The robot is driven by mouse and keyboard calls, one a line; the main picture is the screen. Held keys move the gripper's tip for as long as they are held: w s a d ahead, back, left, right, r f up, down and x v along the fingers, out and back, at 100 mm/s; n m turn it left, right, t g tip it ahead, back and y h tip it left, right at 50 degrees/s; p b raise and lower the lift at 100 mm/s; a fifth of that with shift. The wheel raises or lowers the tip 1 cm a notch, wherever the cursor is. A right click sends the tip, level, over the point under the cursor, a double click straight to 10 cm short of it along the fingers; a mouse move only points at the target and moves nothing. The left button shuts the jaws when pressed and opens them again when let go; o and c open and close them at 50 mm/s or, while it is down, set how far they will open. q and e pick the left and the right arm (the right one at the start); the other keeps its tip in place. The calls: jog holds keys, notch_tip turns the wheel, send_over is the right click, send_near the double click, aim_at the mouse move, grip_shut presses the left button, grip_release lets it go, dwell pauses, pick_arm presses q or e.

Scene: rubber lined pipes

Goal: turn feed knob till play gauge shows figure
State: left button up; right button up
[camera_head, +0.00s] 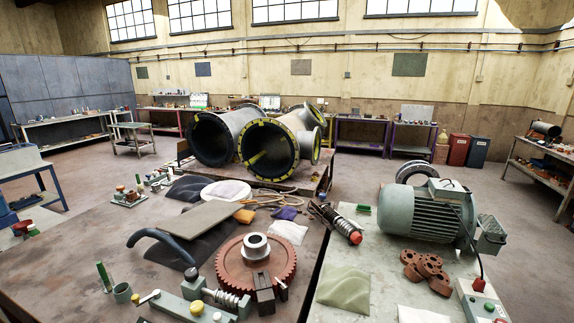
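A rust-red toothed wheel (231,270) with a bright metal hub (256,246) lies on the near table. A coiled, worm-like metal part (226,298) sits at its front left, beside a grey-green block fixture (172,303). I cannot tell which of these is the feed knob. No gauge face or figure can be made out. Neither of my grippers is in view.
A green motor (425,214) and brown flanged parts (428,269) occupy the right table (385,290). Large lined pipes (268,150) stand behind. The near table's left part is mostly clear.

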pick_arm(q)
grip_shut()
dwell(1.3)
